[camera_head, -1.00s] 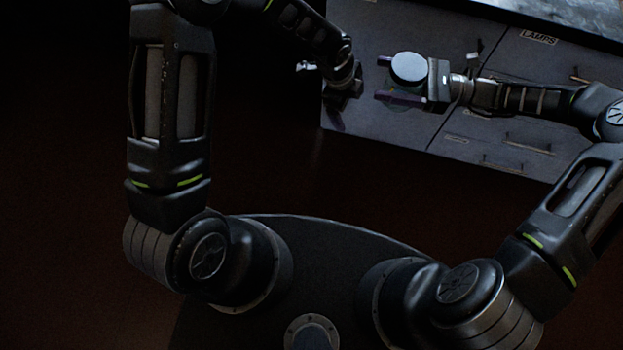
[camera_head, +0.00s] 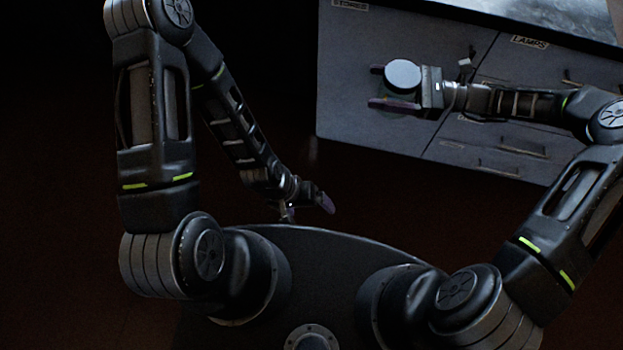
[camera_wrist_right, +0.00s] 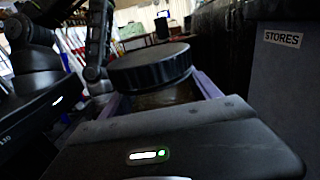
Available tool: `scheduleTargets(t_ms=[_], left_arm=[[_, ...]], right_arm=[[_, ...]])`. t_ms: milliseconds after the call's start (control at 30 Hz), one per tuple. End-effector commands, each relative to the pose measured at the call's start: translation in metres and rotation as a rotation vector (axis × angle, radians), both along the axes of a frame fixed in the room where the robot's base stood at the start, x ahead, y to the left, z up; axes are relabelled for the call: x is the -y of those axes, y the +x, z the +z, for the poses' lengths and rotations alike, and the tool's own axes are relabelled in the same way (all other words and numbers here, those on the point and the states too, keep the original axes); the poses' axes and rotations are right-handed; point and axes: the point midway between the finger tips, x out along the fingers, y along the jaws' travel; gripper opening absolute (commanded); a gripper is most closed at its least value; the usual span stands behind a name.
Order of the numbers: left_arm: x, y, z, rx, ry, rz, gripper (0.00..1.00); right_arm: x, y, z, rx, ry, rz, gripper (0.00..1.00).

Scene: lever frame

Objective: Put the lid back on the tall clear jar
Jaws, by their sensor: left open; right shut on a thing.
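The jar (camera_wrist_right: 168,97) stands between the purple fingers of my right gripper (camera_head: 377,86), which is shut on it. Its round lid (camera_head: 403,74) covers the top and looks pale from above. In the right wrist view the lid (camera_wrist_right: 150,66) is dark, with a ribbed edge, and sits over the jar's mouth. I cannot tell whether it is fully seated. Most of the jar's body is hidden by the lid and fingers. My left gripper (camera_head: 309,206) is open and empty, low near my base, well away from the jar.
A grey drawer cabinet (camera_head: 350,128) stands behind the jar, with labels reading STORES and LAMPS and several bar handles (camera_head: 525,147). A pale, shiny top surface (camera_head: 520,18) lies above it. The dark floor between my left gripper and the cabinet is clear.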

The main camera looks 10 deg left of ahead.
Motion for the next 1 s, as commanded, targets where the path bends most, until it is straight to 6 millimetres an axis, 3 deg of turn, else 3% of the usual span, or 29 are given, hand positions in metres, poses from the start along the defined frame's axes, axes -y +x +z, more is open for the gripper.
scheduleTargets(t_ms=[167, 267, 500, 700, 1000], left_arm=[[0.0, 0.001, 0.0, 0.001, 0.0, -0.002, 0.92], [0.0, 0.001, 0.0, 0.001, 0.0, -0.003, 0.92], [0.0, 0.001, 0.0, 0.001, 0.0, -0.004, 0.92], [0.0, 0.001, 0.0, 0.001, 0.0, -0.004, 0.92], [0.0, 0.001, 0.0, 0.001, 0.0, -0.004, 0.92]], right_arm=[[0.014, 0.001, 0.004, -0.001, -0.002, -0.054, 0.0], [0.033, 0.002, 0.009, -0.002, -0.002, -0.136, 0.0], [0.105, -0.005, 0.02, -0.004, -0.003, -0.457, 0.0], [0.145, -0.017, 0.02, -0.004, -0.002, -0.654, 0.0], [0.154, -0.02, 0.02, 0.0, 0.0, -0.703, 0.0]])
